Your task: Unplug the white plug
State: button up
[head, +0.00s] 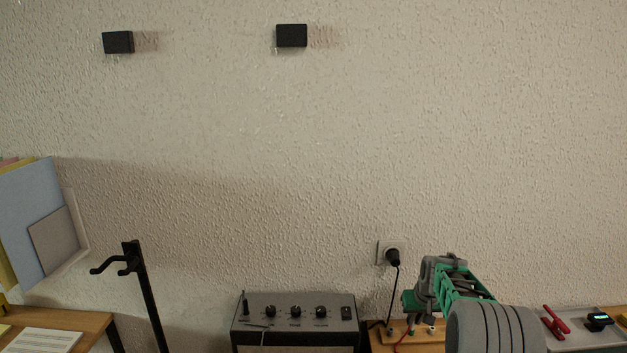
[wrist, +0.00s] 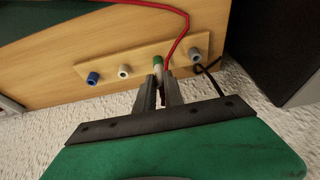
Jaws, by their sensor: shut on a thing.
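In the wrist view, my gripper (wrist: 160,92) is shut on the white plug (wrist: 157,72), which shows as a small pale piece between the fingertips. A green socket (wrist: 157,61) is directly at the plug's far end. I cannot tell whether the plug still sits in it. A red cable (wrist: 183,30) runs down to beside the fingertips. The wooden strip (wrist: 140,58) also bears a blue socket (wrist: 94,78), a white socket (wrist: 124,72) and a grey one (wrist: 194,55). In the head view, my gripper (head: 418,306) is low at the right, over the strip, and the held plug is hidden.
A black plug (head: 393,257) sits in a wall outlet (head: 383,247) behind my arm, its cord hanging down. A grey amplifier (head: 295,309) stands left of the strip. Red pliers (head: 555,322) lie to the right. A black stand (head: 143,290) is at the left.

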jog(key=shift+r, duration=0.1)
grip_shut()
jog(key=shift+r, duration=0.35)
jog(key=shift+r+p, duration=0.6)
jog(key=shift+r, duration=0.2)
notch_tip(320, 180, up, 5)
jog(key=p, duration=0.2)
jog(key=shift+p, duration=0.3)
dwell(0.4)
